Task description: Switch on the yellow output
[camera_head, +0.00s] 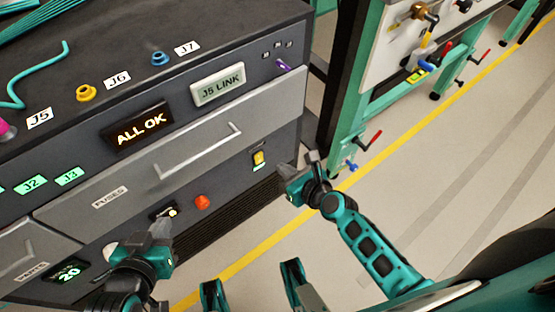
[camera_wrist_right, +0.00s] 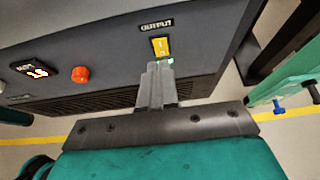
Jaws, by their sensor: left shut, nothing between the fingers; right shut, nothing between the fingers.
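The yellow output switch (camera_head: 258,158) is a small upright rocker on the dark front panel, at the right below the drawer. In the right wrist view the yellow switch (camera_wrist_right: 160,46) sits under an OUTPUT label (camera_wrist_right: 157,25). My right gripper (camera_head: 283,170) is shut and empty, close to the switch. In the right wrist view its closed fingertips (camera_wrist_right: 159,68) are just below the switch and overlap its lower edge; I cannot tell whether they touch. A small green spot shows there. My left gripper (camera_head: 160,230) is shut and empty, low at the left in front of the panel.
A red-orange knob (camera_head: 202,202) and a small lit display (camera_head: 165,212) are left of the switch. Above are the FUSES drawer (camera_head: 195,150) with its handle and an ALL OK display (camera_head: 140,126).

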